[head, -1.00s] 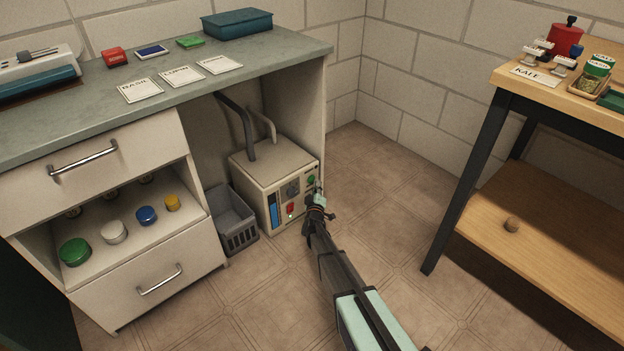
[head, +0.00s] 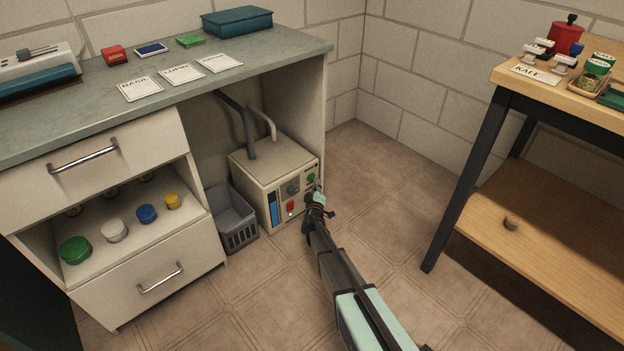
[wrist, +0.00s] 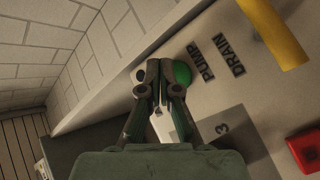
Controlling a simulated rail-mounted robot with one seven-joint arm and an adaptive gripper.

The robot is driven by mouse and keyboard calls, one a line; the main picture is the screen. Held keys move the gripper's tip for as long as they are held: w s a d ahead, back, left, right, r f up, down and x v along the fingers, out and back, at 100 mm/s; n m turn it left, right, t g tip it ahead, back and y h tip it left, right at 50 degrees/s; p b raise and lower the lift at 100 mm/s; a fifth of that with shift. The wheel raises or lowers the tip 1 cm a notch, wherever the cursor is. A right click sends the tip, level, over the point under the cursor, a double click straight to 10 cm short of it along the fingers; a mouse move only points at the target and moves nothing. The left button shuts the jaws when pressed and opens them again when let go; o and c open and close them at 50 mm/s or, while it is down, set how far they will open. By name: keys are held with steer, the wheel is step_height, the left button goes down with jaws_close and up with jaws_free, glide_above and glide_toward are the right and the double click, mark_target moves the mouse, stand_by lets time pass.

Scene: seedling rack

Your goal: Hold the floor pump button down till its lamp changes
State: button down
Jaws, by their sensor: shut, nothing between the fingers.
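The floor pump unit (head: 262,171) is a beige box on the floor under the bench. Its green button (head: 311,178) is on the front panel near the upper right corner. In the wrist view the green button (wrist: 183,73) shows beside the word PUMP (wrist: 201,66), partly hidden by my fingers. My gripper (wrist: 158,70) is shut and empty, its tips at the button's edge; I cannot tell whether they press it. My gripper also shows in the head view (head: 317,192). A small dark round spot (wrist: 140,74) lies beside the tips; I cannot tell if it is the lamp.
A DRAIN label (wrist: 225,55), a yellow bar (wrist: 277,30) and a red control (wrist: 306,148) are on the panel. A grey basket (head: 233,216) stands left of the pump. The bench side panel (head: 313,120) is close by. The floor (head: 380,190) to the right is clear.

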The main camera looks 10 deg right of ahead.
steer(key=shift+w+a, duration=0.1)
steer(key=shift+w, duration=0.05)
stand_by(0.4)
steer(key=shift+w+a+p, duration=0.15)
steer(key=shift+w+p, duration=0.05)
steer(key=shift+p, duration=0.2)
steer(key=shift+w+a, duration=0.25)
steer(key=shift+w, duration=0.1)
stand_by(1.9)
steer(key=shift+s+d, duration=0.1)
steer(key=shift+s, duration=0.05)
steer(key=shift+s+d, duration=0.4)
steer(key=shift+s, duration=0.2)
steer(key=shift+s+d, duration=0.1)
steer(key=shift+s+d+b, duration=0.25)
steer(key=shift+s+d, duration=0.4)
steer(key=shift+s, duration=0.35)
steer(key=shift+s+d+b, duration=0.2)
steer(key=shift+s+d, duration=0.45)
steer(key=shift+s, duration=0.35)
